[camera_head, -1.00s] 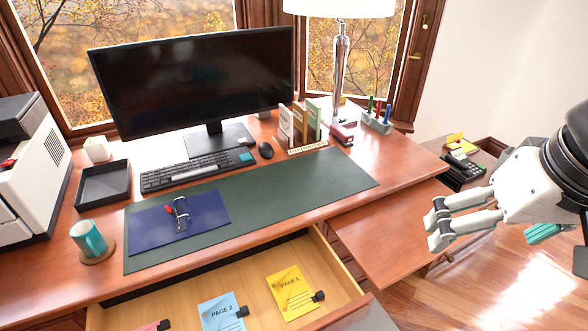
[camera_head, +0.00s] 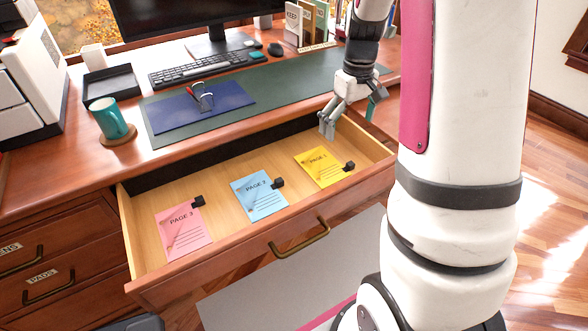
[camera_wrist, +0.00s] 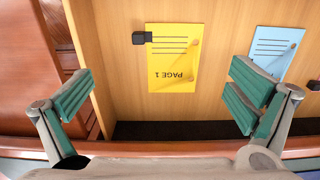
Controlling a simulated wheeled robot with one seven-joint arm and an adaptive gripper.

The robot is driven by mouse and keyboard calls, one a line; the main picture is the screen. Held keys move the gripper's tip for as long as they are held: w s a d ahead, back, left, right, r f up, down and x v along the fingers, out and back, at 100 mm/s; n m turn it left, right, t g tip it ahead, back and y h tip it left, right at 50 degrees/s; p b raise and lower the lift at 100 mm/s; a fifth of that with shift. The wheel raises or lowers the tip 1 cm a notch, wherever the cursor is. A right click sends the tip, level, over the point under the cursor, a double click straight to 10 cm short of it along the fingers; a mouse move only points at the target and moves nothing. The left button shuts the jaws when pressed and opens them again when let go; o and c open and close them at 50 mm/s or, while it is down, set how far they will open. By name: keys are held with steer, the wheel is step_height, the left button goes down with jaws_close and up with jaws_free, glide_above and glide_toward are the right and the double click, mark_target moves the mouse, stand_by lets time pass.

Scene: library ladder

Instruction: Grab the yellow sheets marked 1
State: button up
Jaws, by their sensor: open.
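The yellow sheets marked PAGE 1 (camera_head: 322,167) lie flat at the right end of the open drawer (camera_head: 223,203), with a black clip (camera_head: 349,166) on their edge. In the wrist view the yellow sheets (camera_wrist: 173,62) lie centrally ahead, between the fingers but farther off, with the clip (camera_wrist: 139,38) on the left. My gripper (camera_head: 348,112) is open and empty above the drawer's back right part, apart from the sheets. Its green-padded fingers are wide apart in the wrist view (camera_wrist: 160,105).
Blue sheets (camera_head: 258,194) and pink sheets (camera_head: 183,228) lie farther left in the drawer, each with a black clip. The desk edge overhangs the drawer's back. A teal mug (camera_head: 108,118) stands on the desk at left.

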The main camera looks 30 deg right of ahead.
steer(key=b, duration=0.2)
glide_above(338, 173)
step_height(338, 173, down, 8)
steer(key=shift+s+f, duration=0.1)
steer(key=shift+f+b, duration=1.35)
steer(key=shift+f, duration=1.65)
steer(key=shift+r, duration=0.1)
jaws_close()
